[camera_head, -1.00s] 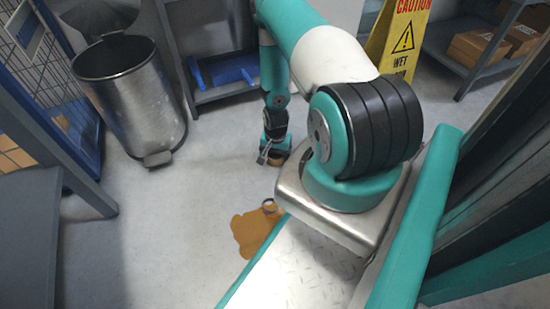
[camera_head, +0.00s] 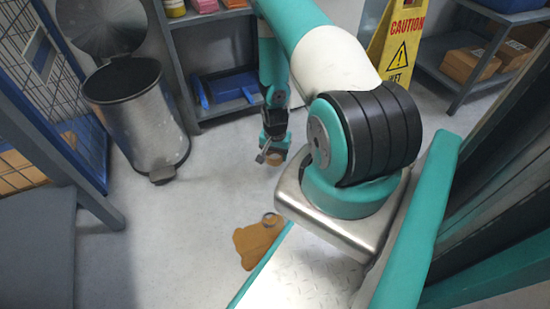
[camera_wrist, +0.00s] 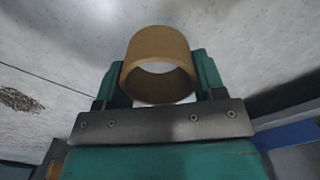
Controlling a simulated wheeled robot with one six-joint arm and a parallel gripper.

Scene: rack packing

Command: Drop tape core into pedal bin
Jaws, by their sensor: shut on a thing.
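The tape core (camera_wrist: 158,48) is a brown cardboard ring, held between the two teal fingers of my gripper (camera_wrist: 160,88) in the wrist view. In the head view my gripper (camera_head: 272,155) hangs above the floor at the centre, and the tape core (camera_head: 274,159) shows as a small brown patch at its tip. The pedal bin (camera_head: 142,118) is a steel cylinder with a black rim at the left. Its round lid stands open behind it, and its pedal is at the front. My gripper is to the right of the bin, apart from it.
A blue tray (camera_head: 230,87) sits on a low grey shelf behind my arm. A yellow caution sign (camera_head: 400,45) stands to the right. A blue wire cage is at the far left. Floor between bin and gripper is clear.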

